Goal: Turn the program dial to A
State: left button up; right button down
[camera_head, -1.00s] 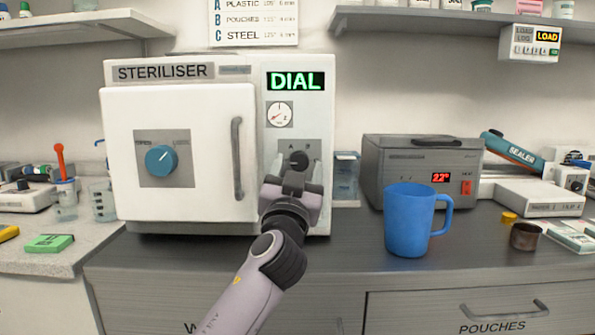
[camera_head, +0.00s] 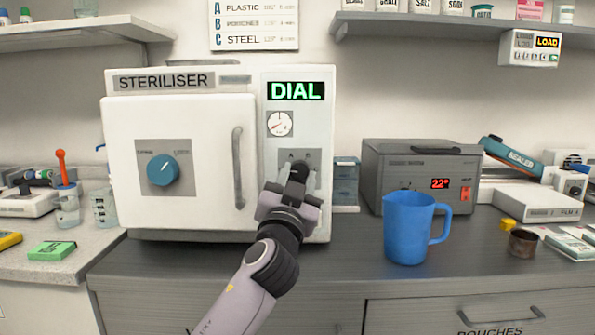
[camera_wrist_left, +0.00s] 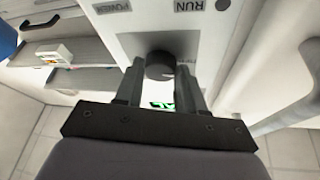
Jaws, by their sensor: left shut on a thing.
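The steriliser (camera_head: 250,79) is a white box with a lit green DIAL display (camera_head: 297,90). Its program dial (camera_head: 301,166) is a small black knob on a grey plate (camera_head: 314,158), largely hidden by my gripper; the plate's letters are hard to read. My left gripper (camera_head: 297,174) reaches it from below and is shut on it. In the left wrist view the dark round dial (camera_wrist_left: 159,66) sits between the two fingertips (camera_wrist_left: 160,78). I cannot tell where its pointer stands. My right gripper is not in view.
The steriliser door has a grey handle (camera_head: 238,168) just left of my gripper and a blue knob (camera_head: 163,170). A round gauge (camera_head: 280,123) is above the dial. A blue jug (camera_head: 408,228) and a grey heater unit (camera_head: 420,165) stand to the right. The counter before the steriliser is clear.

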pick_arm(q)
jog(key=m+p, duration=0.2)
jog(key=p, duration=0.1)
jog(key=r+m+g+h+p, duration=0.1)
jog(key=m+p, duration=0.1)
jog(key=p, duration=0.1)
jog(key=shift+a+h, duration=0.1)
jog(key=shift+h, duration=0.2)
jog(key=m+g+h+p, duration=0.1)
jog(key=m+p, duration=0.2)
jog(key=p, duration=0.1)
jog(key=shift+a+r+m+p, duration=0.1)
jog(key=shift+m+p, duration=0.2)
jog(key=shift+p, duration=0.1)
jog(key=m+g+p, duration=0.1)
jog(key=m+p, duration=0.2)
jog(key=p, duration=0.1)
jog(key=shift+g+h+p, duration=0.3)
jog(key=shift+f+m+g+p, duration=0.25)
jog(key=shift+m+g+p, duration=0.15)
jog(key=shift+m+p, duration=0.65)
jog(key=o, duration=1)
jog(key=shift+o, duration=0.2)
jog(key=v, duration=0.7)
